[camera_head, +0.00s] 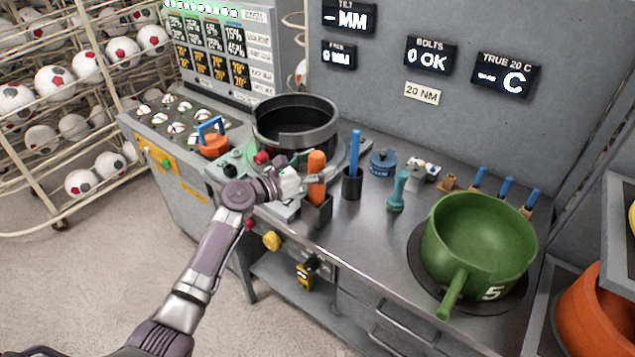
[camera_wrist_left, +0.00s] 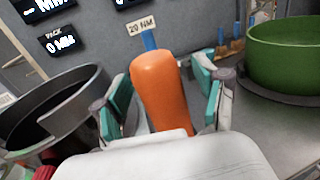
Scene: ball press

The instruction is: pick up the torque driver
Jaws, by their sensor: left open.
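The torque driver appears to be the tool with the thick orange handle (camera_head: 317,165), standing upright in a dark square holder (camera_head: 317,211) near the front edge of the bench. My left gripper (camera_head: 305,184) is at the handle, reaching in from the left. In the left wrist view the orange handle (camera_wrist_left: 161,90) stands between the two teal-padded fingers of my left gripper (camera_wrist_left: 163,105). The jaws are open, and a gap shows on the right side of the handle. The driver's lower part is hidden in the holder. My right gripper does not show.
A dark ring (camera_head: 296,122) stands behind and left. A dark cup (camera_head: 352,183) with a blue-handled tool (camera_head: 354,148) is close on the right. A teal tool (camera_head: 398,190) and a green pot (camera_head: 478,240) stand farther right. An orange-and-blue clamp-like item (camera_head: 213,142) lies left.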

